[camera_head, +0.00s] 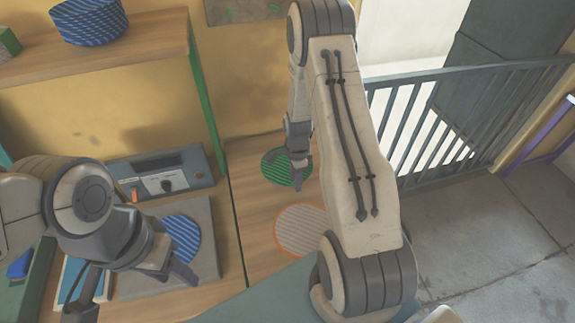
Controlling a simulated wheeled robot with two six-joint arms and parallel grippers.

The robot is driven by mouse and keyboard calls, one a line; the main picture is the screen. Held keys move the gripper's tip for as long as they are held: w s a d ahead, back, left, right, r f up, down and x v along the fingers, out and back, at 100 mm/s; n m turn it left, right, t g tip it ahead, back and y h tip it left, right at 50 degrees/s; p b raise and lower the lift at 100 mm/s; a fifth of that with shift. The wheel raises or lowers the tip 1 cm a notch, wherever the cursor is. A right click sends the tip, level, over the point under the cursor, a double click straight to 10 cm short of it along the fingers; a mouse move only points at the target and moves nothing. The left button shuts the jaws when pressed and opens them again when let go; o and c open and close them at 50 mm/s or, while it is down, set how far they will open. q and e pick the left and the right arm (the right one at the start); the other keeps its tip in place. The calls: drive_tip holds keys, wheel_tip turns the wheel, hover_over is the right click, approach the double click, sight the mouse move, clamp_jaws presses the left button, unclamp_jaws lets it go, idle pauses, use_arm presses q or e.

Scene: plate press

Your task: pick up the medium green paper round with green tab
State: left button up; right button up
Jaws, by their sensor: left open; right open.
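A green striped paper round (282,172) lies on the wooden table past my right arm. Its right edge is partly hidden by my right gripper (299,178), which points down over it and is open. I cannot tell whether the fingers touch the round. No tab on it can be made out clearly. My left gripper (185,280) is open at the lower left, over the grey plate (206,225) that holds a blue striped round (181,240).
An orange striped round (300,230) lies nearer on the same table. A control box (160,175) stands behind the grey plate. A shelf (150,50) with a stack of blue striped rounds (88,22) is at upper left. A railing (470,95) stands at right.

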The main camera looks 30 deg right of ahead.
clamp_jaws()
